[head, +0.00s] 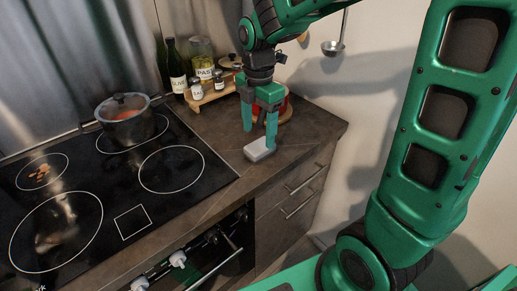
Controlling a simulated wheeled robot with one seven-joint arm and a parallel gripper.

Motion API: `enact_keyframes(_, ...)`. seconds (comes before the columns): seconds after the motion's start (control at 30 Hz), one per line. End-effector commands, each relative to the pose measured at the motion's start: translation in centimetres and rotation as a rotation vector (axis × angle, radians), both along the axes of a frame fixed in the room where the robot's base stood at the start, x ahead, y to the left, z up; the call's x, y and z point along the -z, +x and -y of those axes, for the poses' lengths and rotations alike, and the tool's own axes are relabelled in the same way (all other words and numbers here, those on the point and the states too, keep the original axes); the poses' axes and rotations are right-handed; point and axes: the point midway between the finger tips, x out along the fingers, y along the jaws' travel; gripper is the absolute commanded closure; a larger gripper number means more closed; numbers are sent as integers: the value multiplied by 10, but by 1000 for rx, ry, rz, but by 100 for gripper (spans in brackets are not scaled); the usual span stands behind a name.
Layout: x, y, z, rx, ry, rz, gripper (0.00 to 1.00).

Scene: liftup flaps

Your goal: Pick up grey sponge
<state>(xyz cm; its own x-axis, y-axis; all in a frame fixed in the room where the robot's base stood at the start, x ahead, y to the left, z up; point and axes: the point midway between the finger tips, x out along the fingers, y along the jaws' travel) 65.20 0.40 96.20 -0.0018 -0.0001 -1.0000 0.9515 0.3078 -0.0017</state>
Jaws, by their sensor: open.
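The grey sponge (259,150) is a small pale block lying on the dark countertop (215,124), right of the cooktop and close to the counter's front edge. My gripper (259,137) points down just above and behind the sponge, its two green fingers apart. The right fingertip appears very close to the sponge; I cannot tell whether it touches. Nothing shows between the fingers.
A black cooktop (115,185) fills the left, with a lidded pot (130,122) at its back. A wooden rack (211,95) with jars and a dark bottle (175,70) stand behind my gripper. A reddish round object (284,108) is partly hidden behind the fingers. A ladle (334,46) hangs on the wall.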

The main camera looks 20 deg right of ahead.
Motion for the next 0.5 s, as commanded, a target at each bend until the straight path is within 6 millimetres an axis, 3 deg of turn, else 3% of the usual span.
enact_keyframes(0.5,52,0,1,1,0,-1,35)
